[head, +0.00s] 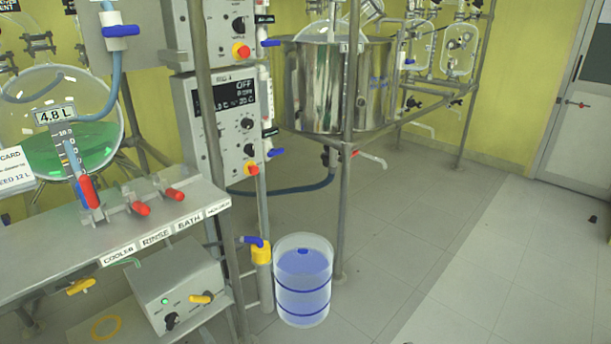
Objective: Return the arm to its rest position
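Neither of my arms nor either gripper can be made out in the head view. What my grippers hold, if anything, is hidden from me.
A metal bench (60,262) with red-handled valves (140,208) stands at left, before a round glass vessel (22,128) of green liquid. A control panel (226,125) and steel vessel (330,85) stand behind. A bucket of blue liquid (303,282) stands on the floor. Floor at right is mostly clear.

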